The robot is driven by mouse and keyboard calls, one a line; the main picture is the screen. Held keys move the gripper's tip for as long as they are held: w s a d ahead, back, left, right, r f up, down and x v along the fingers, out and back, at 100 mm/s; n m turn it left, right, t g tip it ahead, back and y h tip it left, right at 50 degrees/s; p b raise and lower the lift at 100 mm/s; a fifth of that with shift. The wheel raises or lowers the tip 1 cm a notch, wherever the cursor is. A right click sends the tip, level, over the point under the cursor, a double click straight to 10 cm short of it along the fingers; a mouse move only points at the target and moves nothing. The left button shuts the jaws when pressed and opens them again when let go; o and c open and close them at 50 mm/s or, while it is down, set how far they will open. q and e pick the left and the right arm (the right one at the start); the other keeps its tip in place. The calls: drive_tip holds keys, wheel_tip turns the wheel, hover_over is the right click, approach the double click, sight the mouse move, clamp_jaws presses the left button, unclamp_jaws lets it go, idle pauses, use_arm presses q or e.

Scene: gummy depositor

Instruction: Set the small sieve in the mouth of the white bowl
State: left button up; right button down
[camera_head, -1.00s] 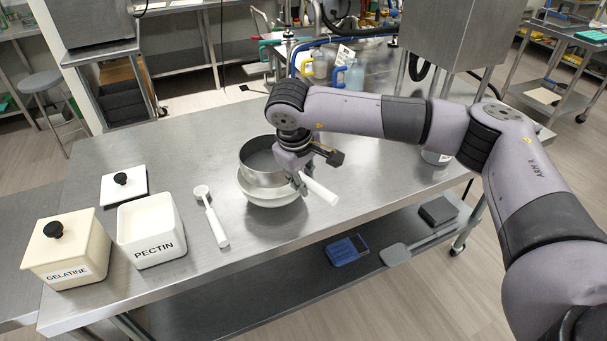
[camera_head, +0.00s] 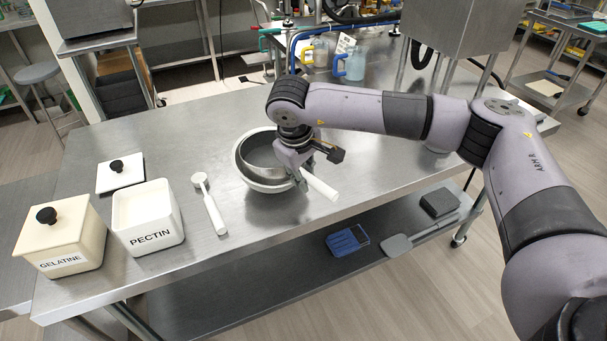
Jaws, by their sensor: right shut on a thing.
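The white bowl (camera_head: 270,189) stands on the steel table, partly hidden behind my right gripper. The small sieve (camera_head: 258,155) is a grey metal cup with a white handle (camera_head: 320,186) pointing to the lower right. Its cup is in the bowl's mouth, low against the rim, and looks slightly tilted. Whether it rests fully on the rim I cannot tell. My right gripper (camera_head: 301,180) is shut on the sieve near the root of the handle, over the bowl's right side. My left gripper is not in view.
A white pectin box (camera_head: 150,238), a gelatine box (camera_head: 68,255) with a black-knobbed lid, a loose lid (camera_head: 120,172) and a white scoop (camera_head: 210,205) stand or lie left of the bowl. Pitchers (camera_head: 352,65) are at the back. The table behind the bowl is clear.

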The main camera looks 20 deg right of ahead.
drive_tip(key=c, duration=1.4)
unclamp_jaws()
drive_tip(key=v, duration=1.2)
